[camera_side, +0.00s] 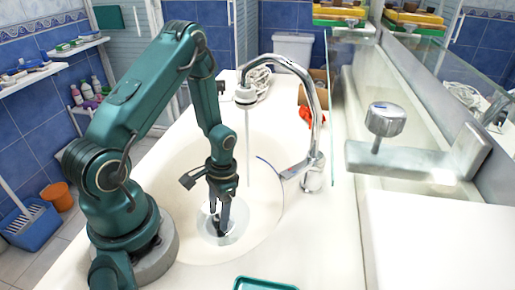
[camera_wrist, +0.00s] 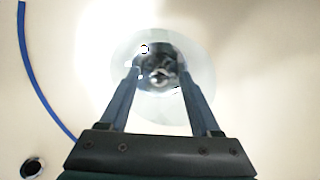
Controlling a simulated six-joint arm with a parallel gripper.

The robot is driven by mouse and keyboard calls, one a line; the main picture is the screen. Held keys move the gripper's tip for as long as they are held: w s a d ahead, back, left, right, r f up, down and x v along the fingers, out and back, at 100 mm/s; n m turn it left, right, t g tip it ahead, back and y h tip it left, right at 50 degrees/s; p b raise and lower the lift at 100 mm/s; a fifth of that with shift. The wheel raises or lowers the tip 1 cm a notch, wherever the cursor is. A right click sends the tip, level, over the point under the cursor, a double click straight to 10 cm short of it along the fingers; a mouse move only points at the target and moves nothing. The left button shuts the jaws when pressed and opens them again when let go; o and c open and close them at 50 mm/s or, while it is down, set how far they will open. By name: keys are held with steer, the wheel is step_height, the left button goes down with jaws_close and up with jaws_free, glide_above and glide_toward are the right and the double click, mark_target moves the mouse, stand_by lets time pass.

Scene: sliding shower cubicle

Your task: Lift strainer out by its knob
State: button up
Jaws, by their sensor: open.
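The strainer (camera_wrist: 160,76) is a dark, shiny metal piece with a bright knob-like middle. It sits inside a pale, glassy round rim (camera_wrist: 158,112) at the bottom of the white basin (camera_side: 185,245). In the side view the strainer is mostly hidden by my gripper (camera_side: 222,230), which points down into the round rim (camera_side: 207,228). In the wrist view my gripper (camera_wrist: 159,73) is open, with one finger to the left of the strainer's middle and one to the right. Contact with the knob cannot be told.
A chrome faucet (camera_side: 317,120) arches over the basin, a thin pale line hanging below its spout. A teal tray (camera_side: 265,284) lies at the front counter edge. A large metal lever fixture (camera_side: 415,160) stands at the right. A dark round hole (camera_wrist: 33,167) shows in the basin.

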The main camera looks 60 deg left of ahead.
mark_target(219, 216)
jaws_close()
steer(key=shift+r, duration=0.15)
step_height(219, 216, up, 20)
steer(key=shift+f, duration=0.2)
stand_by(1.1)
